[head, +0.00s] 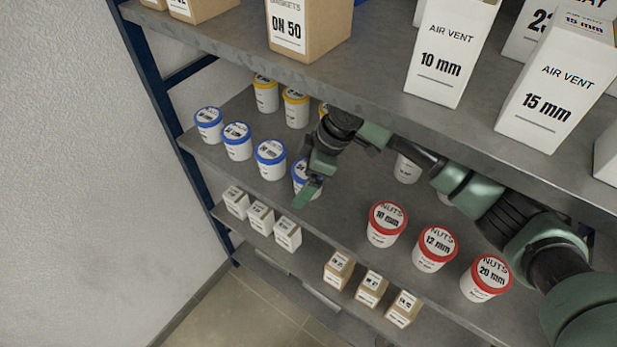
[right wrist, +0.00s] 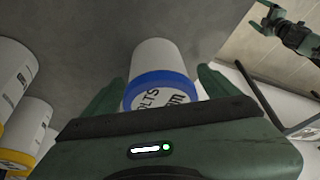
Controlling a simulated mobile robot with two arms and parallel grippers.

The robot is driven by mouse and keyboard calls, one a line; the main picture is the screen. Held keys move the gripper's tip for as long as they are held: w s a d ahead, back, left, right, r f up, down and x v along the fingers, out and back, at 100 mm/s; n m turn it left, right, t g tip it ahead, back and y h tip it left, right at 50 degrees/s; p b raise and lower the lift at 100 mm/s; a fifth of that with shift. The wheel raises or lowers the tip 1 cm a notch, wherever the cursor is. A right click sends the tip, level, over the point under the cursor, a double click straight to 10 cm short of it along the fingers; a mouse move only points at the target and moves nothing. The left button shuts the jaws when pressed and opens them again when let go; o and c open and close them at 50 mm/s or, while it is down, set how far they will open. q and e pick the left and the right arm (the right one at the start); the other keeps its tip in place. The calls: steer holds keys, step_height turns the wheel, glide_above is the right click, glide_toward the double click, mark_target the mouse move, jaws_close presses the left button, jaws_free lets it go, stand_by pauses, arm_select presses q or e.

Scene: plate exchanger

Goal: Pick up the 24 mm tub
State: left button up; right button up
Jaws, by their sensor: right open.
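A white tub with a blue lid (head: 300,172) stands on the middle shelf, at the right end of the blue-lidded row; my gripper partly hides it. In the right wrist view this tub (right wrist: 162,72) lies between the two fingers, its lid reading "BOLTS"; the size is not clearly readable. My right gripper (head: 310,188) is open around the tub, one finger on each side, with a gap visible at least at the left finger. My left gripper (right wrist: 290,32) shows small at the upper right of the right wrist view; its opening is unclear.
Other blue-lidded tubs (head: 271,160) stand to the left, yellow-lidded tubs (head: 296,107) behind. Red-lidded nuts tubs (head: 435,248) stand to the right. The upper shelf (head: 350,85) with boxes overhangs my right arm. Small boxes (head: 287,235) stand on the shelf below.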

jaws_close()
steer(key=shift+r, duration=0.1)
steer(key=shift+w+a, duration=0.1)
